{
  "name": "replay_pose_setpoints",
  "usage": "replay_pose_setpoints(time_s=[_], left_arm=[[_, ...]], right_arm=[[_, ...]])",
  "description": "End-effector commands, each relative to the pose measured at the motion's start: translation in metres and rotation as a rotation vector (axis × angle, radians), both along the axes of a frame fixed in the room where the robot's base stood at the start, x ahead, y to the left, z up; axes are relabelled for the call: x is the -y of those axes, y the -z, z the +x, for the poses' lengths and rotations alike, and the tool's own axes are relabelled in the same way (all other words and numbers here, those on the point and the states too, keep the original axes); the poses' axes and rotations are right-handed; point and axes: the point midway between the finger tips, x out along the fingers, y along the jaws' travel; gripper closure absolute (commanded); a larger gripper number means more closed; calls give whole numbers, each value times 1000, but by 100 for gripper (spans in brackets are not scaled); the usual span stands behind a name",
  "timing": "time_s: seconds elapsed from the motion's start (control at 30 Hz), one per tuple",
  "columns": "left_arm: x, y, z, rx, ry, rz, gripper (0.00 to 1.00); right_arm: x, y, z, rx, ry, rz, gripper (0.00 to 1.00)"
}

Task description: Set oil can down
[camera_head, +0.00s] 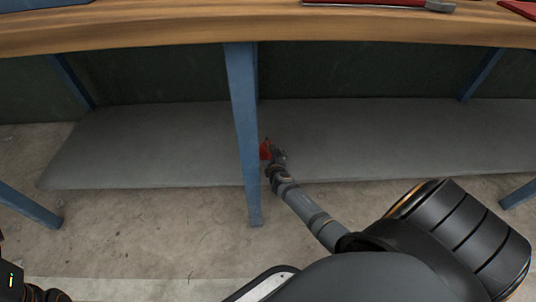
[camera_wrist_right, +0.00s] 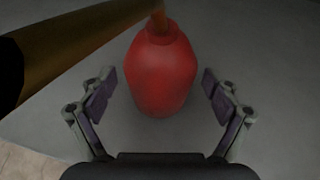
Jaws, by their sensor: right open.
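The red oil can (camera_head: 266,150) is at the grey lower shelf, just right of the blue middle leg, and is partly hidden by that leg and my gripper. In the right wrist view the oil can (camera_wrist_right: 162,75) shows a rounded red body with a brown neck at its top, over the grey surface. My right gripper (camera_head: 279,158) is at the can. In the wrist view the right gripper (camera_wrist_right: 158,84) is open, with one finger on each side of the can and a visible gap on both sides.
The blue middle leg (camera_head: 243,120) stands close left of the can. The wooden bench top (camera_head: 150,30) overhangs the shelf (camera_head: 390,140), which is otherwise bare. A brown and dark bar (camera_wrist_right: 60,50) crosses the wrist view's upper left; I cannot tell what it is.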

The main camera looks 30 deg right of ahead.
Motion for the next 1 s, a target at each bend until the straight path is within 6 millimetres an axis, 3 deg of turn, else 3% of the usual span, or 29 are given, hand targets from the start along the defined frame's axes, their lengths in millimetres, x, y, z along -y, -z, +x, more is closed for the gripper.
replay_pose_setpoints(time_s=[0.13, 0.3, 0.5, 1.0], left_arm=[[-1, -9, 0, 0, 3, -3, 60], [-2, -29, -1, 2, 13, -10, 60], [-2, -39, -2, 4, 22, -8, 60], [-1, -37, -1, -3, 28, 2, 60]], right_arm=[[-2, -8, -6, -1, -1, 1, 11], [-13, -23, -35, -3, -1, 1, 11], [-22, -32, -61, -1, 0, 0, 11], [-24, -32, -65, 0, 0, 0, 11]])
